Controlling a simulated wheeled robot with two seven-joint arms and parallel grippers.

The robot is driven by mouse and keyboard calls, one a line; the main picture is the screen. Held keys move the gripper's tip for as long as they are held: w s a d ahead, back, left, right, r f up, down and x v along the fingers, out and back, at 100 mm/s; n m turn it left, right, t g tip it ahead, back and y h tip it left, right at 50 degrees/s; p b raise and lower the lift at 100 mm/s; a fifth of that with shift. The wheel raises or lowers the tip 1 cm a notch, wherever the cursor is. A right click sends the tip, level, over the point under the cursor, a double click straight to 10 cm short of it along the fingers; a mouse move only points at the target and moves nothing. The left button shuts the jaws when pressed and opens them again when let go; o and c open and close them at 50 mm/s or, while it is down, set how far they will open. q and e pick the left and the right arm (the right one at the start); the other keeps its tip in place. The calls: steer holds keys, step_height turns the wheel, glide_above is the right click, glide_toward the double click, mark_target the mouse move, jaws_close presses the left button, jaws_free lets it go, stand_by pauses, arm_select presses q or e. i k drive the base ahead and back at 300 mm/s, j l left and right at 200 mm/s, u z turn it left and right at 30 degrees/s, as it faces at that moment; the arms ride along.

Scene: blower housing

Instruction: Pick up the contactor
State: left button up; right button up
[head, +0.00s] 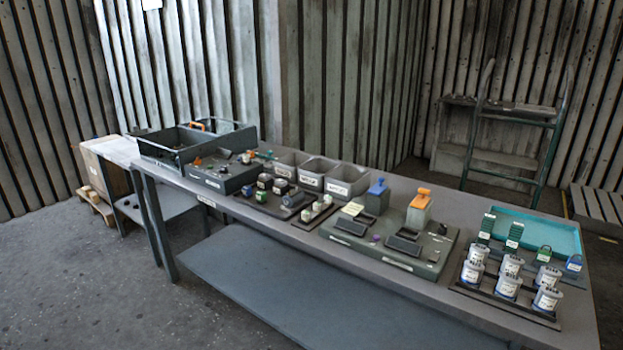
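Several small block-shaped parts stand on a dark board (250,200) left of the middle of the long table. They include dark blocks with pale tops, a larger dark grey part (293,198) and blocks with green. The contactor may be among these, but at this distance I cannot tell which part it is. No label on them is readable. Neither of my grippers is in view.
The long grey table (452,204) carries open bins (349,180), a grey-green fixture base (388,243) with blue and orange-topped units, several white cans (508,286), and a teal tray (540,232). Dark crates (218,184) stand at the left end. The floor (130,290) in front is clear.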

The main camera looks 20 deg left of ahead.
mark_target(265, 182)
steer(key=i+j+z, duration=0.35)
steer(key=j, duration=0.3)
steer(key=i+j+z, duration=0.2)
steer(key=j, duration=0.15)
steer(key=j+z, duration=0.15)
steer(key=j, duration=0.2)
steer(key=j+z, duration=0.2)
steer(key=j, duration=0.2)
steer(key=i+j, duration=0.1)
steer(key=j, duration=0.4)
steer(key=i+j, duration=0.1)
steer(key=j, duration=0.4)
steer(key=i+j, duration=0.15)
steer(key=j, duration=0.35)
steer(key=i+j, duration=0.1)
steer(key=j, duration=0.4)
steer(key=z, duration=0.05)
